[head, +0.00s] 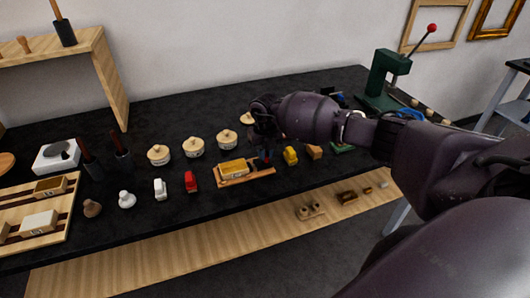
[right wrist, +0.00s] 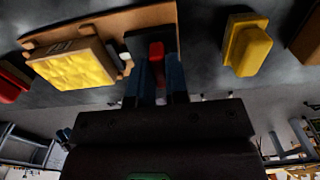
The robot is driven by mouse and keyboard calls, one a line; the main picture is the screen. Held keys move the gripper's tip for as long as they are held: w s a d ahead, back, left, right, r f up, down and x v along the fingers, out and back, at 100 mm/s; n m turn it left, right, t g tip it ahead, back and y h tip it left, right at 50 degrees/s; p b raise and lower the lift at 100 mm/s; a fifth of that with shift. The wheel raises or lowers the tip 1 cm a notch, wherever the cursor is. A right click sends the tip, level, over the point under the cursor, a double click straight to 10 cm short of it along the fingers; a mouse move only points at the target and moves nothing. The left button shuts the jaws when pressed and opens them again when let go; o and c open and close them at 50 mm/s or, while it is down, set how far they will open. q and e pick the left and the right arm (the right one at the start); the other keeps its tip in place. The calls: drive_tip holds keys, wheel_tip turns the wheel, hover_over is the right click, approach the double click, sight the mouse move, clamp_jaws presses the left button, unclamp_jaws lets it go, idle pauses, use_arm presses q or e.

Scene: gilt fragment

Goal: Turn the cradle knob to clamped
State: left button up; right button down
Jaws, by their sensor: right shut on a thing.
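The cradle is a wooden board (head: 258,174) near the front edge of the dark table. A yellow, bumpy gilt fragment (head: 233,168) lies on it; it also shows in the right wrist view (right wrist: 75,68). The red cradle knob (right wrist: 156,51) stands on a dark block at the cradle's right end. My right gripper (right wrist: 157,78) is shut on the red knob, with one blue finger on each side. In the head view my right gripper (head: 265,155) is over the cradle's right end and mostly hides the knob. My left gripper is out of view.
A yellow block (head: 291,155) sits close to the right of the cradle, and a red one (head: 191,181) to the left. Several lidded pots (head: 194,147) stand behind. A green press (head: 385,80) stands at the back right. A wooden shelf (head: 200,240) runs below the table's front.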

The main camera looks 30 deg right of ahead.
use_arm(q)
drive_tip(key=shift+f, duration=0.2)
use_arm(e)
drive_tip(key=shift+n, duration=0.3)
drive_tip(key=n+b, duration=0.2)
drive_tip(key=n, duration=0.2)
drive_tip(key=shift+f, duration=0.15)
drive_tip(key=n+b, duration=0.3)
drive_tip(key=n, duration=0.4)
drive_tip(key=shift+n+b, duration=0.35)
drive_tip(key=shift+n, duration=0.45)
drive_tip(key=n+b, duration=0.1)
drive_tip(key=n, duration=0.2)
drive_tip(key=shift+n, duration=0.4)
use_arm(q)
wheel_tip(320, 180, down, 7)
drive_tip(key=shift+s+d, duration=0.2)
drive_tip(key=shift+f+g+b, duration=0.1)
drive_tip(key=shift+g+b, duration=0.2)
use_arm(e)
drive_tip(key=shift+n, duration=0.4)
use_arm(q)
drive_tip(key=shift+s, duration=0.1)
use_arm(e)
drive_tip(key=shift+r, duration=0.2)
